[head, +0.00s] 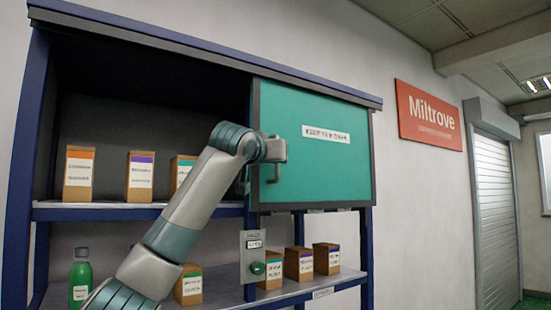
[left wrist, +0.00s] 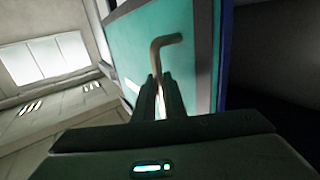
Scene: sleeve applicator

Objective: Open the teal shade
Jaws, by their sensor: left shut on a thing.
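The teal shade (head: 325,165) is a flat sliding panel with a dark frame and a white label. It covers the right part of the upper shelf; the left part is uncovered. Its bar handle (head: 273,174) is near the panel's left edge. My left gripper (head: 276,150) is at this handle, partly hidden by my wrist. In the left wrist view, the fingers (left wrist: 158,100) are closed around the lower part of the handle (left wrist: 164,43), with the teal panel (left wrist: 125,50) behind. My right gripper is in neither view.
The blue shelf unit (head: 18,170) holds several small labelled boxes (head: 79,175) on two levels. A green bottle (head: 80,277) stands at lower left. A grey control box with a green button (head: 258,268) hangs below the panel. A red Miltrove sign (head: 428,115) is on the wall.

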